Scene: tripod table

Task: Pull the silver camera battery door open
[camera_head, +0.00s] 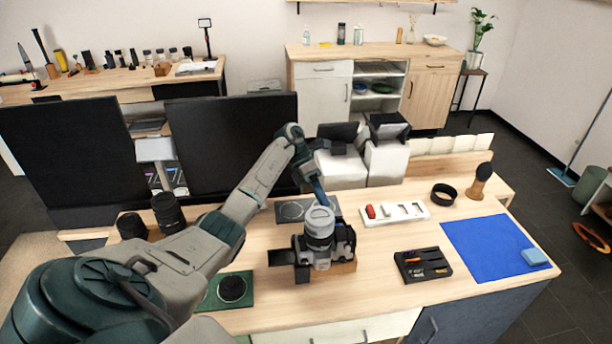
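The silver camera (322,260) stands on a small wooden block (343,267) on the table, with its pale lens (319,222) pointing up. A dark flat panel sticks out from its left side. I cannot make out the battery door. My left arm comes in from the lower left and bends down behind the camera. My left gripper (319,192) is at the far side of the lens, partly hidden by it. I cannot tell whether it touches the camera or whether its fingers are open. My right gripper is not in view.
Two black lenses (167,213) stand at the left. A black round piece lies on a green mat (209,297). A white tray (409,219), a black tool tray (425,278) and a blue mat (478,250) lie to the right. Dark monitors (232,140) stand behind.

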